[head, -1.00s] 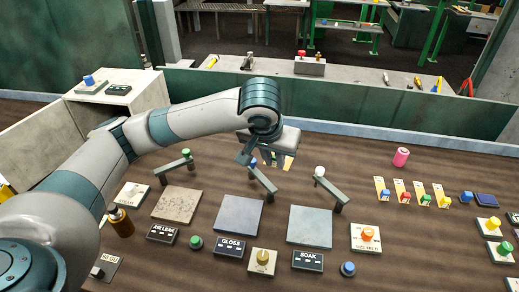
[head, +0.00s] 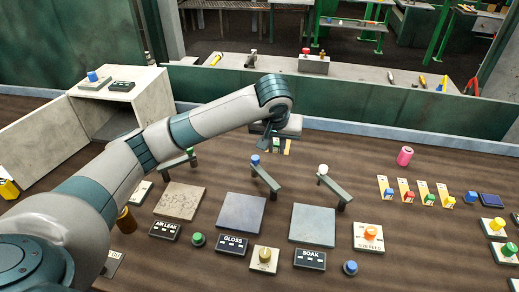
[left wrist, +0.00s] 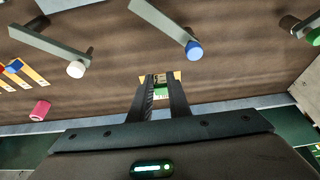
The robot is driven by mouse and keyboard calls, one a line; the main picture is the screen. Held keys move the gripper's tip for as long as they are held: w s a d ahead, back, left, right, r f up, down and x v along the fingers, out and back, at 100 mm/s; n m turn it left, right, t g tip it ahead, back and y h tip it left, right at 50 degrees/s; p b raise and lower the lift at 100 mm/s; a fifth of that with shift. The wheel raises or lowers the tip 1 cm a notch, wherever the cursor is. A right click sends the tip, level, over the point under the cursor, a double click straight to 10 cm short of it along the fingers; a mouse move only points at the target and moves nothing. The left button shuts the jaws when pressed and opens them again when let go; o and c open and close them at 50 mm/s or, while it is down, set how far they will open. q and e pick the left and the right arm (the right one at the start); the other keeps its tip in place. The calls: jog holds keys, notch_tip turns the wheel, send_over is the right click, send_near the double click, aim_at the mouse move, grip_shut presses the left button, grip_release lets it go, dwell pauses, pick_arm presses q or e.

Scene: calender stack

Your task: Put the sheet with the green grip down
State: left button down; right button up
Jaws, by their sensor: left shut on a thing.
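My left gripper (head: 275,146) is shut on a green grip (left wrist: 160,96), which sits between its fingers in the left wrist view. Parts of a yellow-orange sheet show beside the fingertips in the left wrist view (left wrist: 176,76) and in the head view (head: 288,146). My fingers hide most of this sheet, and I cannot tell its height above the table. The gripper is beyond the levers and the three square plates: a speckled beige one (head: 180,201), a blue-grey one (head: 241,212) and a pale grey-blue one (head: 312,226). My right gripper is not in view.
Levers with a blue knob (head: 255,160) and a white knob (head: 323,169) stand behind the plates. Several small yellow-orange sheets with coloured grips (head: 408,187) lie at the right, near a pink cylinder (head: 405,156). Labelled boxes and knobs line the front. The table behind the levers is mostly clear.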

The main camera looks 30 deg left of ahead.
pick_arm(q)
jog(key=w+a+f+p, duration=0.1)
jog(key=a+f, duration=0.1)
jog(key=w+a+f, duration=0.1)
jog(key=w+a, duration=0.1)
jog(key=a, duration=0.1)
jog(key=w+a+f+p, duration=0.1)
jog(key=w+a+f, duration=0.1)
jog(key=a, duration=0.1)
jog(key=shift+a+f+p, duration=0.15)
jog(key=shift+f+p, duration=0.15)
jog(key=shift+f, duration=0.05)
jog(key=shift+w+a+f, duration=0.15)
jog(key=shift+w, duration=0.05)
jog(key=shift+f+p, duration=0.75)
jog(key=shift+f, duration=1.25)
jog(key=shift+f, duration=0.1)
jog(key=c, duration=1.7)
grip_release()
